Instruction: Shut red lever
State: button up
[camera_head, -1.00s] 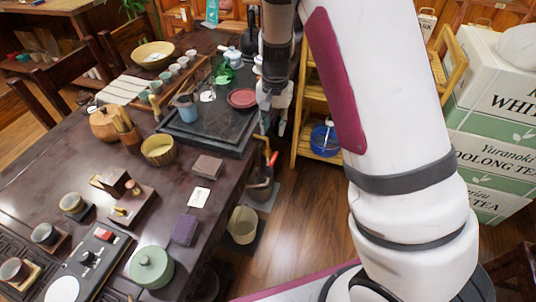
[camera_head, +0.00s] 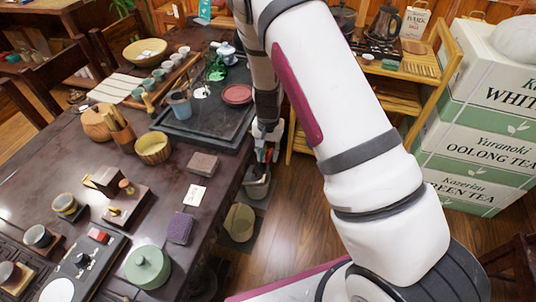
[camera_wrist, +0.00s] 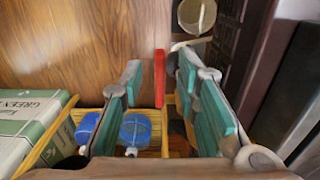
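The red lever (camera_wrist: 159,78) shows in the wrist view as a narrow upright red bar in the gap between my fingers. My gripper (camera_wrist: 160,66) is open, with teal pads on both sides of the lever and gaps left and right. I cannot tell how deep the lever sits between the pads. In the head view my gripper (camera_head: 266,150) hangs beside the table's right edge, above a grey container (camera_head: 257,188). The lever is mostly hidden there by the gripper.
The dark table (camera_head: 215,225) with tea ware lies to the left. A pale bin (camera_head: 240,222) stands on the floor. A wooden shelf (camera_head: 400,92) and stacked tea boxes (camera_head: 475,150) stand right. Blue items (camera_wrist: 135,130) are on a shelf in the wrist view.

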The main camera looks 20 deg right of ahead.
jog(key=shift+f, duration=0.4)
jog(key=shift+c, duration=0.3)
grip_shut()
jog(key=shift+s+a+f+t+h+p, duration=0.2)
jog(key=shift+f+t+h+p, duration=0.1)
jog(key=shift+t+h, duration=0.15)
jog(key=shift+f+t+h, duration=0.3)
jog(key=shift+t+h, duration=0.05)
jog(key=shift+t, duration=0.3)
